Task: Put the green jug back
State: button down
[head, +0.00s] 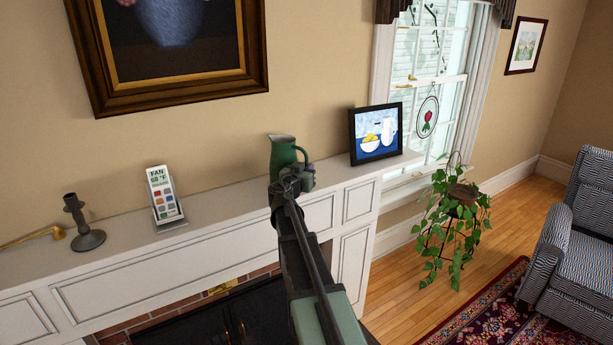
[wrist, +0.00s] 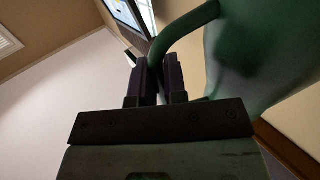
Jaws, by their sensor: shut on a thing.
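The green jug (head: 283,152) is upright at the mantel shelf (head: 222,202), between the remote in its stand and the small framed picture. My gripper (head: 293,180) reaches it from the front and covers its lower part, so I cannot tell whether its base touches the shelf. In the wrist view my gripper (wrist: 160,82) is shut on the jug's handle (wrist: 180,30). The jug's body (wrist: 265,50) fills the upper right of that view.
A small framed picture (head: 376,134) stands right of the jug. A fan remote (head: 162,190) in a stand, a dark candlestick (head: 82,222) and a brass object (head: 30,238) are to the left. A large framed painting (head: 180,78) hangs above. Bare shelf lies between remote and jug.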

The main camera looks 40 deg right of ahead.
jog(key=c, duration=1.6)
grip_release()
jog(key=shift+f, duration=0.2)
jog(key=o, duration=0.4)
jog(key=shift+r, duration=0.1)
jog(key=shift+o, duration=0.2)
jog(key=shift+a+r, duration=0.1)
jog(key=shift+r, duration=0.1)
jog(key=s+a+f+n+g+y, duration=0.2)
jog(key=s+a+f+n+y, duration=0.2)
jog(key=s+a, duration=0.4)
jog(key=s+a+f+n+g+y, duration=0.3)
jog(key=s+a+f+y, duration=0.3)
jog(key=a, duration=1.3)
jog(key=s+a+f+n+g+y, duration=0.3)
jog(key=s+a+f+n+y, duration=0.2)
jog(key=s+a, duration=0.5)
jog(key=a+f, duration=0.2)
jog(key=a, duration=0.1)
jog(key=shift+a+f+y, duration=0.25)
jog(key=shift+a+y, duration=0.15)
